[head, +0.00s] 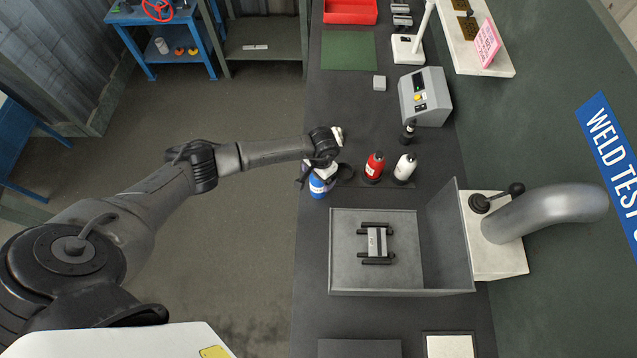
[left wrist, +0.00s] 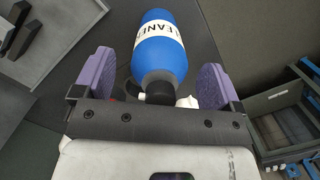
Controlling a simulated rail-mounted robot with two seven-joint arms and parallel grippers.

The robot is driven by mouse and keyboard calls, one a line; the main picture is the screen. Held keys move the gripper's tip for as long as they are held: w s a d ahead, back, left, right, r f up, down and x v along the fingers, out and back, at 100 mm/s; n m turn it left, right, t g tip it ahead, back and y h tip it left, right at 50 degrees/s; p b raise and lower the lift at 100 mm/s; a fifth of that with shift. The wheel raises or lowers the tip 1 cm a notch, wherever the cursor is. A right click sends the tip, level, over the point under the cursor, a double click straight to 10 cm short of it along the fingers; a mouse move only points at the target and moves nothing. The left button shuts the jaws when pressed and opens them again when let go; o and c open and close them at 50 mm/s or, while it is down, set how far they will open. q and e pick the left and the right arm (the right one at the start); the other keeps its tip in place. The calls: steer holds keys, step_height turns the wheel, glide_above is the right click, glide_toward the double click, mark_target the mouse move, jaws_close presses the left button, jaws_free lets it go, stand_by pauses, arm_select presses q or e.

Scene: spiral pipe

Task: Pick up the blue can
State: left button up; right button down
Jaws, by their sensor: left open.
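The blue can (head: 319,187), with a white label, stands on the dark bench near its left edge in the head view. In the left wrist view, the blue can (left wrist: 160,48) shows large, with its grey top and dark nozzle toward the gripper. My left gripper (head: 318,172) is at the can and partly covers it in the head view. In the left wrist view, my left gripper (left wrist: 156,66) is open, its purple finger pads on either side of the can with gaps visible. My right gripper is not in view.
A red bottle (head: 374,167) and a white bottle (head: 405,168) stand close to the right of the can. A grey tray (head: 345,278) with a metal fixture sits in front. A grey control box (head: 424,97) stands farther back. The floor left of the bench is clear.

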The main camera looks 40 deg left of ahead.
arm_select(q)
steer(key=shift+c, duration=0.4)
steer(key=shift+r, duration=0.1)
steer(key=c, duration=1.4)
steer(key=shift+c, duration=0.2)
